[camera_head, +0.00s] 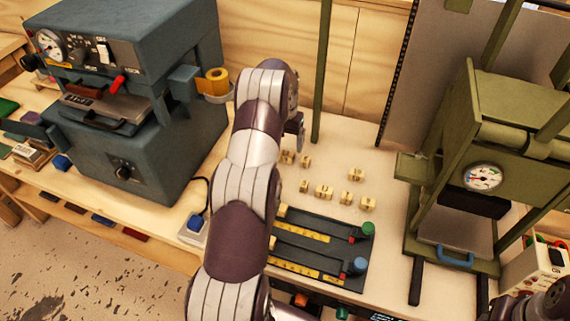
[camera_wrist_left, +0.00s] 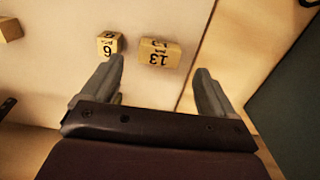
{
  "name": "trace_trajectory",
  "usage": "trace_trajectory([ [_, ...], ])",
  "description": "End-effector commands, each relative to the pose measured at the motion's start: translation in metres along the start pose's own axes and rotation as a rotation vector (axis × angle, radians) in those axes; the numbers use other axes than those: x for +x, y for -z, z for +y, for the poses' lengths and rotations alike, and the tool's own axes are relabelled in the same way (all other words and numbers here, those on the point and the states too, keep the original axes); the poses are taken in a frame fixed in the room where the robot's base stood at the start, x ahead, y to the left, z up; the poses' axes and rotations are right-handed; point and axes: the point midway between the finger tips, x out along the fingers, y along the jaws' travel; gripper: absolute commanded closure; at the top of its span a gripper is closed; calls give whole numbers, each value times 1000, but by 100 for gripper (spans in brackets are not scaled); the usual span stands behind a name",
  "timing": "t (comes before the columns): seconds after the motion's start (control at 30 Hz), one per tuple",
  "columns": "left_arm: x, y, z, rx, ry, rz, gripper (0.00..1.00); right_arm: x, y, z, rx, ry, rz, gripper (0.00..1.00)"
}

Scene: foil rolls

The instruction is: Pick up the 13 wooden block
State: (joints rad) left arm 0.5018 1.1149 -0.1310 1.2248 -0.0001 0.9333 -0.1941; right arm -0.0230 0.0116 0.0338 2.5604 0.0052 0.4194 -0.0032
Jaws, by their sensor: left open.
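The 13 wooden block (camera_wrist_left: 160,54) is a small pale wooden block with black digits, lying on the light tabletop in the left wrist view. The digits look upside down there. My left gripper (camera_wrist_left: 158,76) is open and empty, with the block just beyond its fingertips and between their lines. In the head view my left gripper (camera_head: 296,127) hangs over the back of the table, partly hidden by my own arm. Several wooden blocks (camera_head: 324,192) lie near it, but their numbers are too small to read.
A block marked 6 (camera_wrist_left: 110,43) lies left of the 13 block, near the left finger. A grey press machine (camera_head: 150,110) stands at left and a green press (camera_head: 470,150) at right. A dark rack (camera_head: 318,245) with yellow strips lies in front.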

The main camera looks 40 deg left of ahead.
Motion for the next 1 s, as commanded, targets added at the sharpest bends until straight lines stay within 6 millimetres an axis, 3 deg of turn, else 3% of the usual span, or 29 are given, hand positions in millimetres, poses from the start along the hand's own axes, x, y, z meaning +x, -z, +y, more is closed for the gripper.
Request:
trace_trajectory([
  [0.1,17,0,0,0,-1,-4,12,-14,2,0,0,0,2,57],
  [0.2,35,0,0,0,-1,-3,12,-16,2,0,0,0,2,57],
  [0.47,44,1,0,0,0,1,12,-16,2,0,0,0,2,57],
  [0.5,44,1,0,0,0,1,15,-16,2,0,0,0,2,57],
  [0.67,44,1,0,0,0,1,67,-16,2,0,0,0,2,57],
  [0.7,44,1,0,1,0,1,72,-16,2,0,0,0,2,57],
  [1.0,42,1,0,0,0,2,72,-15,2,0,0,0,2,57],
])
